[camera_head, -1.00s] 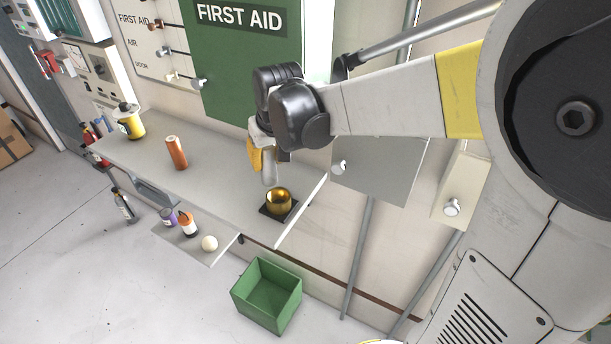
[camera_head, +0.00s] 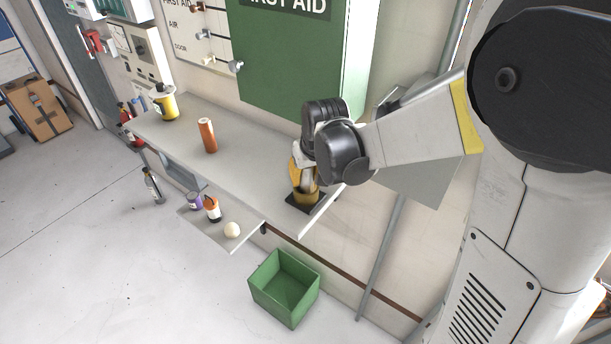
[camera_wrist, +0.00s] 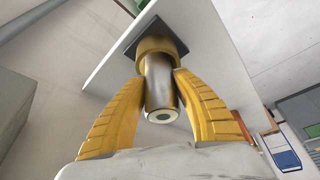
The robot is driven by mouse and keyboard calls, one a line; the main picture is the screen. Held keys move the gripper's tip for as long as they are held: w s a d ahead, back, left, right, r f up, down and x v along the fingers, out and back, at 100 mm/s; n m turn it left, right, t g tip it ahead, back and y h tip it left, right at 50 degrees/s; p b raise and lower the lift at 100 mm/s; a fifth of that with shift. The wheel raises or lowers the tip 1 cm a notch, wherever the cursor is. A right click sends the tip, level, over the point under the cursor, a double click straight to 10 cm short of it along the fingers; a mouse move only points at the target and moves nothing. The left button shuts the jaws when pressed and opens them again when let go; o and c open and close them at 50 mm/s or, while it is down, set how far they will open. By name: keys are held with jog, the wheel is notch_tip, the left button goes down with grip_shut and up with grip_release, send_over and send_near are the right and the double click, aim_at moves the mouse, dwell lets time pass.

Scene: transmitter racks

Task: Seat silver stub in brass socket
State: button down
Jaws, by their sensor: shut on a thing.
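The silver stub (camera_wrist: 160,85) is a short metal cylinder with a pale ring on its near end. My gripper (camera_head: 304,178) is shut on it, with a yellow finger on each side of the stub in the wrist view (camera_wrist: 161,76). The brass socket (camera_wrist: 157,44) is a round cup on a dark square plate (camera_wrist: 145,29), which sits near the right end of the shelf. The far end of the stub appears to be inside the socket's mouth; how deep, I cannot tell. In the head view the socket (camera_head: 307,196) is partly hidden by my gripper.
An orange cylinder (camera_head: 207,136) and a yellow can (camera_head: 165,103) stand on the shelf (camera_head: 240,165), to the left. A lower ledge holds small bottles and a white ball (camera_head: 232,230). A green bin (camera_head: 284,289) is on the floor below. A green first aid cabinet (camera_head: 290,60) is behind.

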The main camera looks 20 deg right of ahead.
jog(key=shift+f, duration=0.2)
jog(key=c, duration=1)
grip_release()
jog(key=shift+c, duration=0.2)
jog(key=shift+r, duration=0.2)
jog(key=shift+r, duration=0.3)
jog(key=p+v, duration=0.3)
jog(key=v, duration=0.8)
jog(key=s+r+t, duration=0.2)
jog(key=s, duration=1.4)
jog(key=shift+r+t, duration=0.15)
jog(key=shift+t, duration=0.25)
